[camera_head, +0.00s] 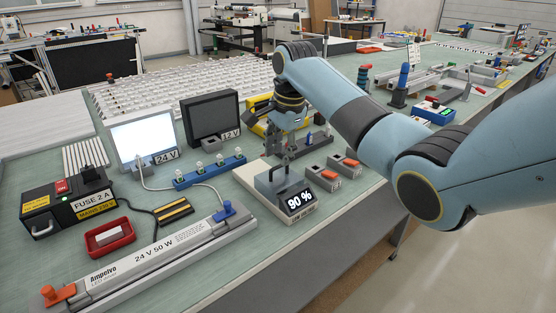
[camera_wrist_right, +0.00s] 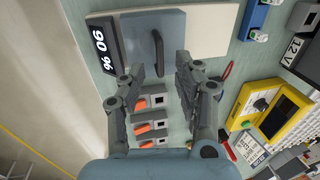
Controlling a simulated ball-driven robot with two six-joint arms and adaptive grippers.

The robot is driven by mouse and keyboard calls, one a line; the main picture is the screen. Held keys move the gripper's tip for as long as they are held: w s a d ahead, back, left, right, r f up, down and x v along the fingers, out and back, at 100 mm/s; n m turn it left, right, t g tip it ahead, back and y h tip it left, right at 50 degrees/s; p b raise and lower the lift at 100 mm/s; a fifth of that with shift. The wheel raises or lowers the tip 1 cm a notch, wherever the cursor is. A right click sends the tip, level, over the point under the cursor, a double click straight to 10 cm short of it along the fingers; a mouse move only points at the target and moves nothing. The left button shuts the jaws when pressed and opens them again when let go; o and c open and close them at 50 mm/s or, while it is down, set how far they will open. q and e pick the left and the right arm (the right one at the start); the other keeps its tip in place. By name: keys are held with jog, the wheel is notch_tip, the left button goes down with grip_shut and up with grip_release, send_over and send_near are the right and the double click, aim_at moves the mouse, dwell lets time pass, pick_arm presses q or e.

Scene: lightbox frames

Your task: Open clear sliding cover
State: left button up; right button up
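A grey-blue panel (camera_wrist_right: 135,30), probably the sliding cover, lies on a pale base plate (camera_wrist_right: 212,32) in the right wrist view. It does not look clear here. A dark bar handle (camera_wrist_right: 157,55) stands on it. In the head view my right gripper (camera_head: 283,160) points down close above the panel. Contact with the handle cannot be told. My left gripper is not in view.
Small grey blocks with orange switches (camera_head: 322,178) stand right of the panel. A blue socket strip (camera_head: 210,172), a lit 24 V panel (camera_head: 145,138) and a dark 12 V panel (camera_head: 210,117) stand behind left. A yellow meter (camera_wrist_right: 270,115) is near the gripper. The table's front edge is close.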

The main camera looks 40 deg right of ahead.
aim_at(278, 166)
jog(key=shift+w+f, duration=0.15)
jog(key=shift+f, duration=0.6)
jog(key=shift+w+f, duration=0.15)
jog(key=shift+f, duration=0.6)
grip_shut()
